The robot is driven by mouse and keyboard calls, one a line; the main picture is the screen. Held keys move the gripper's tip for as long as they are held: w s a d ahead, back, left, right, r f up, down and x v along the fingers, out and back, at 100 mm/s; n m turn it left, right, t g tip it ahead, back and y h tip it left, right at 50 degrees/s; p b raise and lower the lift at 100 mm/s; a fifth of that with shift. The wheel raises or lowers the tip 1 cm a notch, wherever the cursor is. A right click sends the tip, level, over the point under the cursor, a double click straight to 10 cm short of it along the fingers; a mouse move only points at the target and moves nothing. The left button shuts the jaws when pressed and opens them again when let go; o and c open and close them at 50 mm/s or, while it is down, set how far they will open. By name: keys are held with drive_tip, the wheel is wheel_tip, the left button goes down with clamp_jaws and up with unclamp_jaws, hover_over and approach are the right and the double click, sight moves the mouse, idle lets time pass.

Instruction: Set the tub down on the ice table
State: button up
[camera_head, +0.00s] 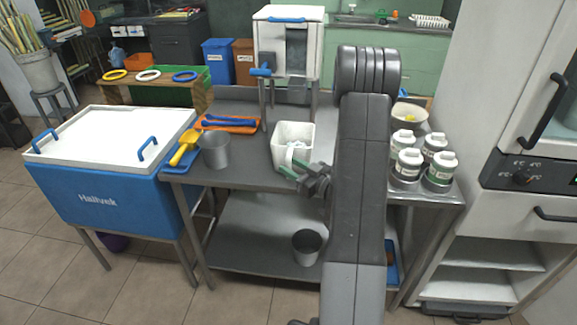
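A white, square, open-topped tub (294,131) shows in the head view over the grey steel table (240,172), beneath the front of a white machine. My gripper (293,168) has green fingertips and is at the tub's front lower side, overlapping it in the picture. The fingertips look a little apart. I cannot tell whether they grip the tub or only lie in front of it. My arm and gripper hide part of the tub's lower right, so I cannot tell whether its base touches the tabletop.
A grey metal bucket (215,151) and a yellow scoop (185,146) are to the left, beside the blue cooler (110,200). An orange tray (230,123) lies behind. Several white-lidded jars (407,165) and a bowl (410,115) stand right of my arm. The table's front left is clear.

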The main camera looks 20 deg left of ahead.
drive_tip(key=b+v, duration=0.1)
drive_tip(key=v, duration=0.9)
drive_tip(key=shift+d, duration=0.1)
